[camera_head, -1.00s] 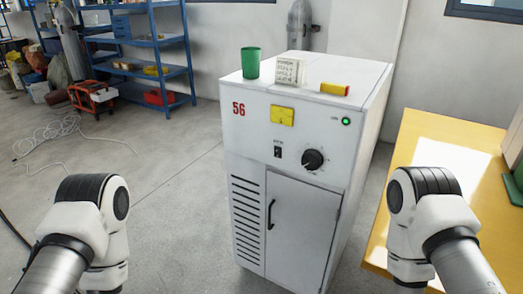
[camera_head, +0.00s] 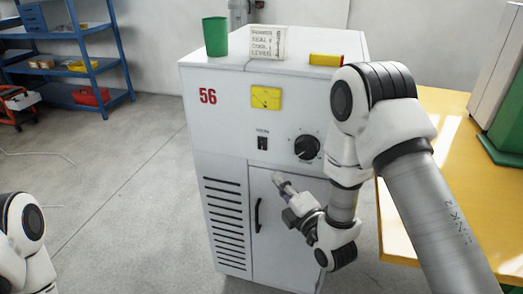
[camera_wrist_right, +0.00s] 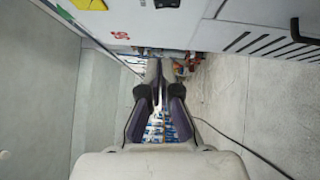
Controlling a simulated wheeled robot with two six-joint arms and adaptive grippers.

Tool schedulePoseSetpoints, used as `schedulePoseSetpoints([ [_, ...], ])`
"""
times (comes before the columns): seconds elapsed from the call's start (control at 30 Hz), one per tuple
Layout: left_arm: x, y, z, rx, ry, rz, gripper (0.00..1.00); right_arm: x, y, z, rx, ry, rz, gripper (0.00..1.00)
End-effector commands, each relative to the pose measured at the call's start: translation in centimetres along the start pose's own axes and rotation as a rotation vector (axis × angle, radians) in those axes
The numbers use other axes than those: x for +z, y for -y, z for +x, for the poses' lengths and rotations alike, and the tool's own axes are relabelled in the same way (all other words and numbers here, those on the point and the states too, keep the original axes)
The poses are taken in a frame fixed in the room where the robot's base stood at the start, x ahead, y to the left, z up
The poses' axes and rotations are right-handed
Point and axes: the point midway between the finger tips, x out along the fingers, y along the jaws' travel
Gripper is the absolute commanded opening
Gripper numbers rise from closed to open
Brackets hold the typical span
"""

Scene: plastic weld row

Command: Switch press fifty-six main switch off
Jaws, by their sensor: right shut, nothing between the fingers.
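Press 56 is a white cabinet (camera_head: 225,128) with a red number 56 (camera_head: 208,96), which also shows in the right wrist view (camera_wrist_right: 121,34). A small black rocker switch (camera_head: 262,143) sits under the yellow meter (camera_head: 266,98), left of a black rotary knob (camera_head: 307,147). My right gripper (camera_head: 279,179) is shut and empty, in front of the cabinet door, lower than the switch and apart from it in the picture. Its closed fingers (camera_wrist_right: 158,68) show in the wrist view. My right arm hides the panel's right end, with the green lamp. My left gripper is out of view.
On the cabinet top stand a green cup (camera_head: 215,37), a written card (camera_head: 268,42) and a red-yellow block (camera_head: 326,60). A black door handle (camera_head: 257,215) sticks out below. A yellow table (camera_head: 440,105) is at right, blue shelves (camera_head: 75,50) at back left. The floor at left is open.

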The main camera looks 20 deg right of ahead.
Motion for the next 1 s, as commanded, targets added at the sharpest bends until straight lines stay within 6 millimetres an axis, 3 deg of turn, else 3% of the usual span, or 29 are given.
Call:
schedulePoseSetpoints([
  [0.27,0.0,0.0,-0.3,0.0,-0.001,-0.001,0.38,0.0,-0.1,1.7,0.001,-0.001,-0.002,0.0],
  [0.67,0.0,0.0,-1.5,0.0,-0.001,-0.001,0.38,0.0,-0.1,10.2,0.0,-0.001,0.0,0.0],
  [0.8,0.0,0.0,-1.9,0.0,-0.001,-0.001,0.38,1.9,0.0,11.9,-0.001,0.003,0.002,0.0],
  [1.0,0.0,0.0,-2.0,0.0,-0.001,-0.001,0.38,2.8,0.1,12.8,-0.003,0.0,0.001,0.0],
])
